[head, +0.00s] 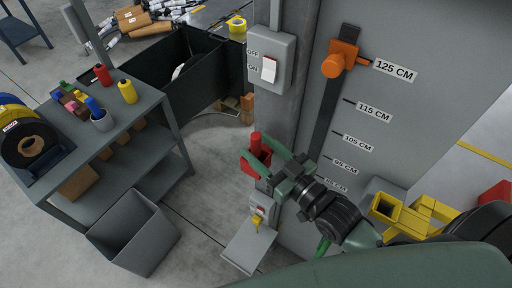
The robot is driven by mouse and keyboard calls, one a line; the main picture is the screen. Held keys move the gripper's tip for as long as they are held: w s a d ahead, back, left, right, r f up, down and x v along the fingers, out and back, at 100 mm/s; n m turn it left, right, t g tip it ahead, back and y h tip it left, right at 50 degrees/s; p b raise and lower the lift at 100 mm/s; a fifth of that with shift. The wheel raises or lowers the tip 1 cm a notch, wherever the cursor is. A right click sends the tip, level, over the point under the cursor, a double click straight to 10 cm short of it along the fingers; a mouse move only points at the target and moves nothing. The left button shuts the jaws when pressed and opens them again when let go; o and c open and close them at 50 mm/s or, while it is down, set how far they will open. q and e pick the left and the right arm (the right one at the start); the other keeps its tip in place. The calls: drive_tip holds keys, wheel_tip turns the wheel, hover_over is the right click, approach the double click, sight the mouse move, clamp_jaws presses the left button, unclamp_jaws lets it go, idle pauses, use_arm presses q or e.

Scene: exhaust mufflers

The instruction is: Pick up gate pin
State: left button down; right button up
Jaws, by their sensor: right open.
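A red pin (256,139), which looks like the gate pin, stands upright in a red holder (252,166) on the grey post. My right gripper (254,153) reaches in from the lower right. Its green fingers are open, one on each side of the red pin and holder. The fingers hide part of the pin and holder, and I cannot tell whether they touch the pin. My left gripper is not in view.
A switch box (270,62) is on the post above. An orange clamp (336,62) sits on the panel's height scale. A small yellow piece (257,222) hangs below the holder. A grey shelf table (106,125) and bin (133,234) stand left.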

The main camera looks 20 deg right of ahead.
drive_tip(key=p+x, duration=0.1)
drive_tip(key=x, duration=0.2)
drive_tip(key=shift+w+a+r, duration=0.1)
drive_tip(key=shift+r, duration=0.05)
drive_tip(key=shift+w+a+f, duration=0.2)
drive_tip(key=shift+w+a, duration=0.05)
drive_tip(key=shift+w, duration=0.2)
drive_tip(key=c, duration=0.8)
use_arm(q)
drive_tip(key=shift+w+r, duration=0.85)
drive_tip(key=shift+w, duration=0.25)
use_arm(e)
drive_tip(key=shift+r, duration=0.1)
clamp_jaws()
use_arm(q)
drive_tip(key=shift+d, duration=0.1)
